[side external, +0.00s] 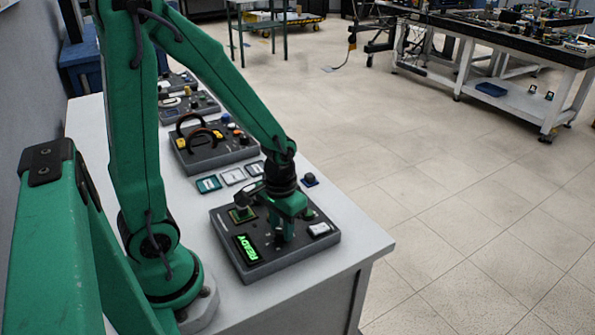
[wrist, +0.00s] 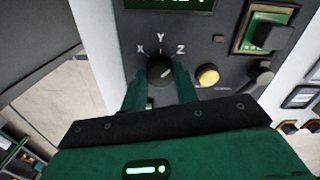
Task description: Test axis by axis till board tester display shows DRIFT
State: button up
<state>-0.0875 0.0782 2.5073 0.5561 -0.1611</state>
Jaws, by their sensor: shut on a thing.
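The board tester (side external: 268,263) is a dark grey box near the front of the white bench. Its green display (side external: 246,248) reads READY in the side view; the wrist view (wrist: 170,4) cuts off most of it. A black selector knob (wrist: 160,68) has the labels X, Y and Z around it. Its white line seems to slant up and right, towards Z. My gripper (wrist: 161,88) is shut on the knob, one green finger on each side. In the side view my gripper (side external: 287,232) comes down onto the tester and hides the knob.
A yellow button (wrist: 207,76) sits just right of the knob. A green board (side external: 241,214) sits in a socket on the tester. A white part (side external: 319,229) is at its right side. Small tiles (side external: 208,184) and a panel with arched handles (side external: 212,146) lie behind.

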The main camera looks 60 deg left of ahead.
jog(key=o, duration=1)
jog(key=shift+r, duration=0.2)
jog(key=shift+r, duration=3.75)
jog(key=shift+r, duration=0.1)
jog(key=r, duration=0.1)
notch_tip(320, 180, up, 9)
jog(key=m+t, duration=0.2)
jog(key=t, duration=0.3)
send_over(282, 230)
jog(key=s+d, duration=0.2)
jog(key=s, duration=0.1)
jog(key=shift+s+r+m+t, duration=0.2)
jog(key=shift+r+m+t, duration=0.15)
jog(key=shift+r, duration=0.45)
